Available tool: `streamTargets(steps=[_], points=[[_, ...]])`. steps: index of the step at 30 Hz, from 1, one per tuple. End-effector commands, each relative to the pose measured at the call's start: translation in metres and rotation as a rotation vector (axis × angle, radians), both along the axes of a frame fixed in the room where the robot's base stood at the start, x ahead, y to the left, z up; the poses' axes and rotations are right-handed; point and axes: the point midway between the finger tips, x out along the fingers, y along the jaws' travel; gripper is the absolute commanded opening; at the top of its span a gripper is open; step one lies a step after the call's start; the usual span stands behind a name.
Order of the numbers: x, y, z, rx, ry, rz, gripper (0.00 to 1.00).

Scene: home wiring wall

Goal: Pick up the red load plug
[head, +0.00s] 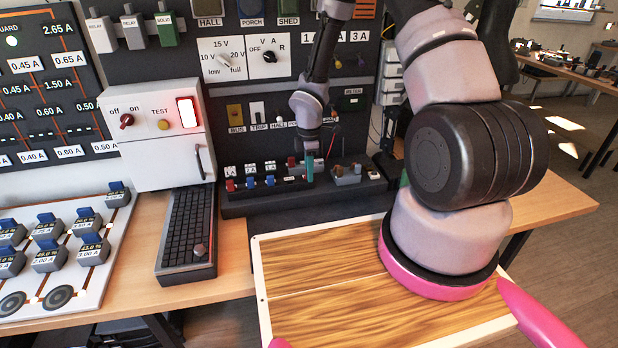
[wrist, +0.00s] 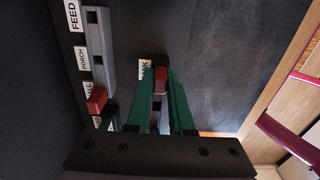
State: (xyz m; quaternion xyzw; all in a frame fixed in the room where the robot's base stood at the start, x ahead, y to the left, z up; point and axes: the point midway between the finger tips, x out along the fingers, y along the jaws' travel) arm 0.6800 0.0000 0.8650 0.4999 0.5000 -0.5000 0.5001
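In the wrist view, the two green fingers of my gripper (wrist: 162,82) stand on either side of a small red plug (wrist: 161,76), with little or no gap visible. I cannot tell whether they press on it. A grey part shows below the red, between the fingers. A second red plug (wrist: 97,100) sits left, at the end of a grey rail. In the head view, my gripper (head: 309,168) points down at the black block at the wall's foot. A red plug (head: 292,162) shows just left of its teal fingers. The plug between the fingers is hidden there.
Small red and blue plugs (head: 250,183) stand in a row left of my gripper. A grey-brown connector group (head: 347,173) stands to its right. The white cabinet (head: 160,135) and dark keyboard-like strip (head: 187,230) are further left.

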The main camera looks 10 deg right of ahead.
Motion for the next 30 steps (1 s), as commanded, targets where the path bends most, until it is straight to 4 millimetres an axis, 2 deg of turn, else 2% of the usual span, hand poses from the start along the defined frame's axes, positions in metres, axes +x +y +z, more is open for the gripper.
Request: streamTargets(steps=[10, 13, 17, 24, 30], points=[[0.0, 0.0, 0.001, 0.0, 0.0, 0.0, 0.0], [0.001, 0.0, 0.007, 0.001, -0.002, -0.001, 0.0], [0.002, 0.0, 0.028, 0.002, -0.005, -0.002, 0.0], [0.001, -0.001, 0.076, 0.0, -0.003, -0.003, 0.0], [0.0, 0.0, 0.097, 0.0, -0.001, 0.0, 0.0]])
